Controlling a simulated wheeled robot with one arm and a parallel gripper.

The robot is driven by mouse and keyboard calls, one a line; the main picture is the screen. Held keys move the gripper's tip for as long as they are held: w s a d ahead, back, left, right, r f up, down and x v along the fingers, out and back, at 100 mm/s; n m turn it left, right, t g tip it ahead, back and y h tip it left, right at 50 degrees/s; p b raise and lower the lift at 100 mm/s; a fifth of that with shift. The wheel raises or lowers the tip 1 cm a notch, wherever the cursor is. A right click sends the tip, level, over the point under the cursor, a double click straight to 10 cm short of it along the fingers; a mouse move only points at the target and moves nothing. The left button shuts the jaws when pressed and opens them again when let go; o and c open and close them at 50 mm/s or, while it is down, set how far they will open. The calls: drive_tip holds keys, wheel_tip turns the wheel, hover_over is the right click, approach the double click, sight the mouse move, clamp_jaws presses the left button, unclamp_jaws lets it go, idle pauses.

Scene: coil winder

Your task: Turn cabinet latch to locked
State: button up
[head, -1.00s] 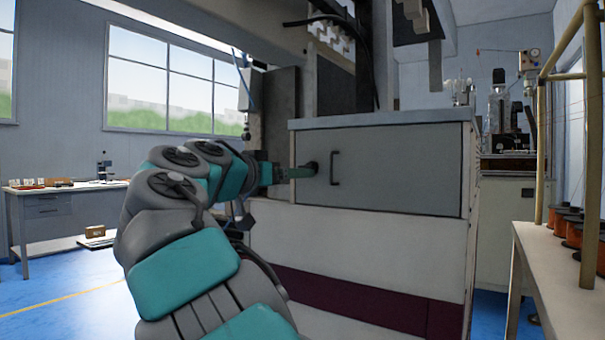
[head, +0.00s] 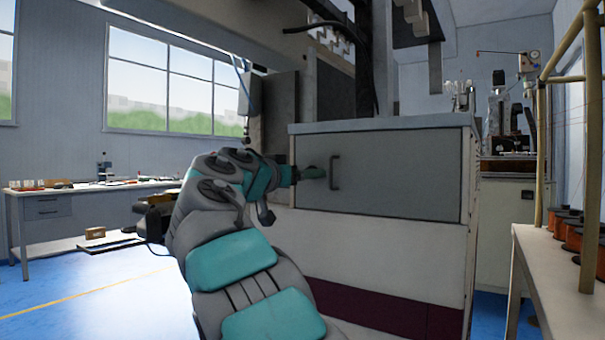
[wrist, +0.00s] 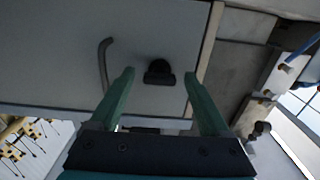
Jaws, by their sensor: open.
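The grey cabinet door (head: 410,180) faces me in the head view and fills the upper left of the wrist view (wrist: 60,60). The black latch (wrist: 159,70) is a small knob on it, with its bar lying roughly level in the wrist view. I cannot tell whether it is locked. In the head view my gripper hides the latch. My gripper (head: 313,172) is at the door's left part. In the wrist view its green fingers (wrist: 159,77) are open, one on each side of the latch, with visible gaps. I cannot tell whether they touch the door.
A dark bar handle (head: 335,172) is right of my gripper on the door; it shows left of the fingers in the wrist view (wrist: 104,62). A shelf with orange spools (head: 570,235) stands at right. A workbench (head: 60,205) is at far left. Blue floor is open at left.

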clamp_jaws()
idle(0.5)
drive_tip(key=n+p, duration=1)
drive_tip(key=n, duration=0.7)
drive_tip(key=shift+n, duration=0.4)
idle(0.4)
